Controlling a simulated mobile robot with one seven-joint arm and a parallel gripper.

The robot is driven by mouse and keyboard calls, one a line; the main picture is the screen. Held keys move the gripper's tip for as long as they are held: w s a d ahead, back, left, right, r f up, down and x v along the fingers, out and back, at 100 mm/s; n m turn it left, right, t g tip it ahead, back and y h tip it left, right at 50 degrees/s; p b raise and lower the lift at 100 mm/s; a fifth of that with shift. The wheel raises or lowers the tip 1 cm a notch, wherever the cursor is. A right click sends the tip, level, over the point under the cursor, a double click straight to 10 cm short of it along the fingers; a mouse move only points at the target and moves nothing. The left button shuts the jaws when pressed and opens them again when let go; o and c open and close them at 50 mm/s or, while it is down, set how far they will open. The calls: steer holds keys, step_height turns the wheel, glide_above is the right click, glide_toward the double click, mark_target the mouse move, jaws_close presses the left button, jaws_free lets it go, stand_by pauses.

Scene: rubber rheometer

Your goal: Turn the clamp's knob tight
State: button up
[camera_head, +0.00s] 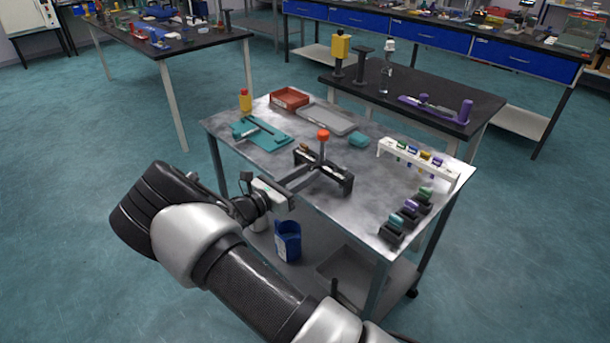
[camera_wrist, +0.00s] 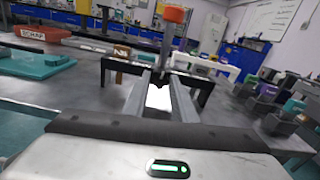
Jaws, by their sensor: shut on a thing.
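The clamp (camera_head: 340,179) is a black frame standing near the middle of the metal cart top. Its orange knob (camera_head: 323,135) sits at the top of a grey upright post (camera_head: 322,152). In the wrist view the orange knob (camera_wrist: 177,14) shows above the black clamp frame (camera_wrist: 106,78). My gripper (camera_head: 314,168) reaches in from the left with its two grey fingers. In the wrist view my gripper (camera_wrist: 163,76) is shut on the post, low down and below the knob. The exact contact is too small to see clearly.
On the cart are a teal fixture (camera_head: 263,134), a red tray (camera_head: 289,97), a grey tray (camera_head: 327,118), a white rack (camera_head: 417,158) of coloured pieces and several black blocks at the front right. A black-topped bench (camera_head: 450,122) stands behind. The cart top right of the clamp has free room.

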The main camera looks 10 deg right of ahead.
steer(key=m+b, duration=0.1)
steer(key=m, duration=0.3)
steer(key=shift+f, duration=0.1)
steer(key=m+b, duration=0.2)
steer(key=m, duration=0.2)
steer(key=shift+m, duration=0.4)
steer(key=m+b, duration=0.1)
steer(key=m, duration=0.2)
steer(key=shift+m+b, duration=1.25)
steer(key=shift+m, duration=0.95)
steer(key=o, duration=1)
steer(key=shift+o, duration=0.2)
steer(key=shift+s, duration=0.1)
steer(key=p+v, duration=0.2)
steer(key=v, duration=1.5)
steer(key=shift+a+p, duration=0.2)
steer(key=shift+p, duration=0.15)
